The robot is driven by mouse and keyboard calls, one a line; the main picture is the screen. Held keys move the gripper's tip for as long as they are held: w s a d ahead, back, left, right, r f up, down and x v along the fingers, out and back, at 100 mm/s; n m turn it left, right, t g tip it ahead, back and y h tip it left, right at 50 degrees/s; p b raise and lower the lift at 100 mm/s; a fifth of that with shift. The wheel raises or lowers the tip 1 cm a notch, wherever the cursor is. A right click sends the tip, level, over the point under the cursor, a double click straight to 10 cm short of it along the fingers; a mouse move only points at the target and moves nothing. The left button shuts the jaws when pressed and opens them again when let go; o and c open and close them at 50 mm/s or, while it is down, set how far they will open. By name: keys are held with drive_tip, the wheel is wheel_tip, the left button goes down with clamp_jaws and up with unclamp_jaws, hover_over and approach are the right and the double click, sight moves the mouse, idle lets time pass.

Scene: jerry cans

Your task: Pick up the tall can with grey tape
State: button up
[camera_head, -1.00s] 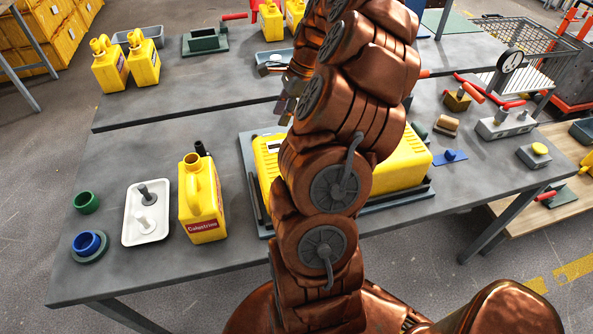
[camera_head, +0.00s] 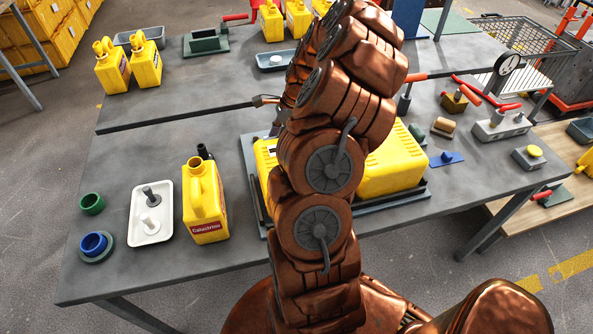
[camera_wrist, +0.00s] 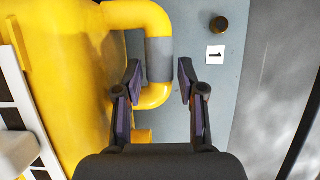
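In the wrist view a yellow body (camera_wrist: 75,70) fills the left side, with a yellow tube-like handle (camera_wrist: 140,15) that bends downward. Grey tape (camera_wrist: 159,55) is wrapped around the handle's upright part. My gripper (camera_wrist: 159,80) is open, one finger on each side of the lower handle, near the tape's lower end. I cannot tell whether either finger touches it. In the head view my arm hides most of the gripper and the area around it, so I cannot match this taped can to one there.
A yellow can with a red label (camera_head: 205,205) stands on the near table beside a white tray (camera_head: 138,240). A large yellow case (camera_head: 395,165) lies behind my arm. More yellow cans (camera_head: 146,65) stand on the back table. A numbered marker (camera_wrist: 215,54) and dark knob (camera_wrist: 218,24) are right of the handle.

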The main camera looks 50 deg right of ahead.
clamp_jaws()
